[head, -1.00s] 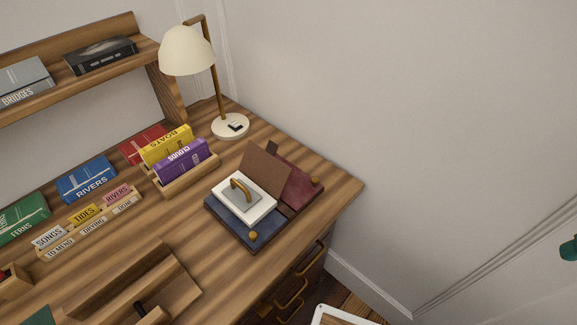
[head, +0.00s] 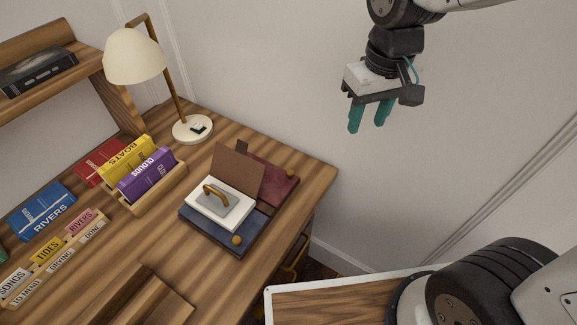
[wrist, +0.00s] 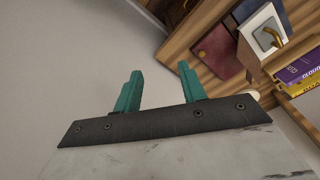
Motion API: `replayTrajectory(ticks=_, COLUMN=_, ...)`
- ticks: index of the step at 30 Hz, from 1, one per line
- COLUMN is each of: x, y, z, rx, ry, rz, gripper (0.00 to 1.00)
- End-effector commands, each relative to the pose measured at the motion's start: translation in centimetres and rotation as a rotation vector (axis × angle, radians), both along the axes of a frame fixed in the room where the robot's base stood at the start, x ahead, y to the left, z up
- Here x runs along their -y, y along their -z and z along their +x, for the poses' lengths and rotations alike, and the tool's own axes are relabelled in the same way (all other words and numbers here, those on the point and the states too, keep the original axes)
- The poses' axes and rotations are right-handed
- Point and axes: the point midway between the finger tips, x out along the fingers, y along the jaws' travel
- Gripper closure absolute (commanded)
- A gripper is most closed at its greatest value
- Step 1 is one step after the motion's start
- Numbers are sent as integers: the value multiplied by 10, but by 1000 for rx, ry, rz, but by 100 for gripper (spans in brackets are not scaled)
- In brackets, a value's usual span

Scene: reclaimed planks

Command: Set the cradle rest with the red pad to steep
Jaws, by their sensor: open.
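The cradle on the desk has a dark red pad (head: 274,181) on its back right side and a blue pad (head: 212,238) at the front left. A small brass knob (head: 290,173) sits at the red pad's outer edge. A brown panel (head: 237,170) stands tilted between the pads and partly hides the red one. A white block with a brass handle (head: 226,214) lies over the blue side. My gripper (head: 368,117) is open and empty, in the air to the right of the desk and apart from the cradle. The wrist view shows the red pad (wrist: 220,50) beyond my fingers.
Card racks and more books fill the desk's left. A wall (head: 270,60) rises behind. Open air lies between my gripper and the cradle.

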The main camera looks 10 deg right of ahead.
Motion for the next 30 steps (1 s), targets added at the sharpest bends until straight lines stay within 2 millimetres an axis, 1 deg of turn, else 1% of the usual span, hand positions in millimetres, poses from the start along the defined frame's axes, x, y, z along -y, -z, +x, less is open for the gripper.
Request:
replayTrajectory(ticks=1, x=-15, y=14, z=12, rx=-16, ry=-35, rz=-4, gripper=59)
replayTrajectory(ticks=3, x=-34, y=31, z=28, rx=-24, ry=-75, rz=-7, gripper=59)
replayTrajectory(ticks=6, x=-63, y=59, z=45, rx=-35, ry=-132, rz=-11, gripper=59)
replayTrajectory(ticks=9, x=-89, y=86, z=57, rx=-44, ry=-181, rz=-14, gripper=59)
replayTrajectory(ticks=12, x=-110, y=109, z=65, rx=-50, ry=-219, rz=-18, gripper=59)
replayTrajectory(ticks=15, x=-123, y=125, z=68, rx=-53, ry=-245, rz=-19, gripper=59)
replayTrajectory(ticks=18, x=-131, y=134, z=70, rx=-55, ry=-258, rz=-20, gripper=59)
replayTrajectory(ticks=23, x=-133, y=150, z=71, rx=-57, ry=-263, rz=-21, gripper=59)
replayTrajectory(ticks=30, x=-133, y=189, z=70, rx=-58, ry=-262, rz=-21, gripper=59)
